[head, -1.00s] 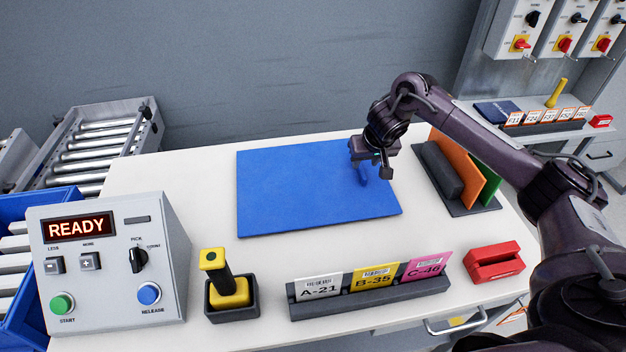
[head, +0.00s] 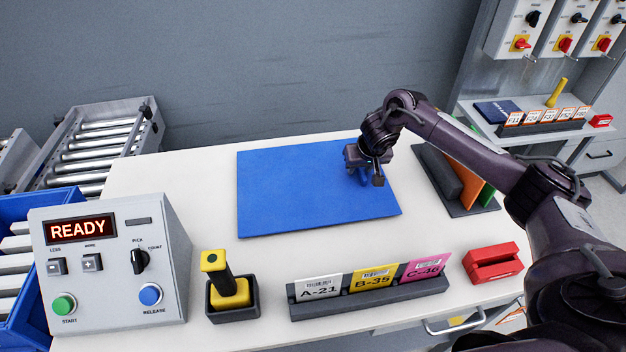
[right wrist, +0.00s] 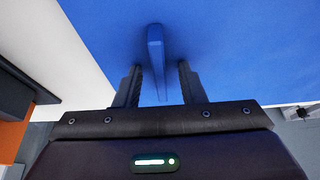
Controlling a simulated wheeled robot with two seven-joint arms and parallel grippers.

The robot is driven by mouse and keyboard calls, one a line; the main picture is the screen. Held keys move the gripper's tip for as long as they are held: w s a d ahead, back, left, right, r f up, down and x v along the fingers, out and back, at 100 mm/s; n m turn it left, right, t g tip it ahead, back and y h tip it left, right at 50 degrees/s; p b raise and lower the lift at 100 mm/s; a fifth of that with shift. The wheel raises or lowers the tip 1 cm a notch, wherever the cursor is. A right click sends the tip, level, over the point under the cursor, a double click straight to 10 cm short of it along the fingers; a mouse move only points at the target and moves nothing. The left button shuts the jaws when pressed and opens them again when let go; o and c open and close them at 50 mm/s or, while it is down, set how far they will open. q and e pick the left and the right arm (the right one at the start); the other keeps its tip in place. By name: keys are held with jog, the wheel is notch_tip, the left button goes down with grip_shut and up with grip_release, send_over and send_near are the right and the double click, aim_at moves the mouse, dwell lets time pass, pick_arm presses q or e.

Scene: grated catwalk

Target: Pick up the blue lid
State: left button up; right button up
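The blue lid (head: 300,190) is a flat rectangular panel lying on the white table. An upright blue handle (head: 363,178) stands near its right end, partly hidden by my right gripper in the head view. In the right wrist view the handle (right wrist: 155,55) stands out from the lid (right wrist: 235,45) between the two fingers. My right gripper (head: 366,170) is over the right end of the lid. Its fingers (right wrist: 159,85) are apart, with a gap on each side of the handle. My left gripper is not in view.
A control box (head: 108,265) reading READY, a yellow-and-black tool in a holder (head: 232,302), a card rack (head: 370,294) and a red block (head: 492,263) line the front. A rack with orange and green panels (head: 455,180) stands right of the lid.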

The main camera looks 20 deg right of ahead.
jog(key=shift+f, duration=0.1)
grip_shut()
jog(key=shift+s, duration=0.1)
dwell(0.3)
jog(key=shift+b, duration=0.3)
jog(key=shift+r, duration=0.45)
jog(key=r, duration=0.7)
jog(key=shift+w+r, duration=0.25)
notch_tip(320, 180, up, 10)
jog(key=p, duration=1)
jog(key=shift+s+r, duration=0.15)
jog(key=shift+r, duration=0.1)
